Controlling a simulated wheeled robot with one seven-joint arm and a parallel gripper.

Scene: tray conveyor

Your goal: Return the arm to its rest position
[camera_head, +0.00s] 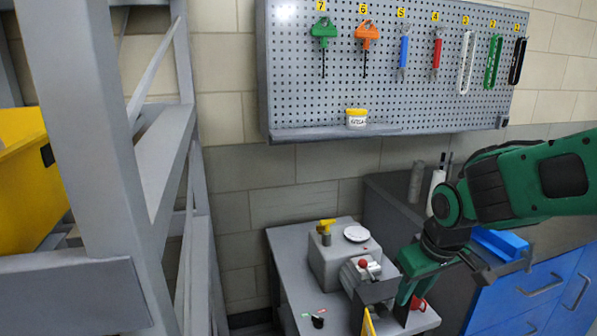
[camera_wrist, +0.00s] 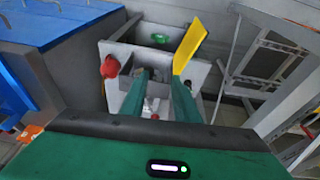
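My arm reaches in from the right in the head view and bends down over a small grey bench (camera_head: 290,262). My gripper (camera_head: 403,298) points down beside the grey machine (camera_head: 330,262) on that bench. In the wrist view its two green fingers (camera_wrist: 160,82) stand apart, with a gap between them. Nothing shows held in the gap; a grey bracket and small metal parts show beyond it. I cannot tell whether the fingers touch anything on the bench.
A blue-fronted cabinet (camera_head: 540,290) stands right, a grey rack (camera_head: 165,150) with a yellow bin (camera_head: 30,180) left. A pegboard (camera_head: 390,100) with tools hangs behind.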

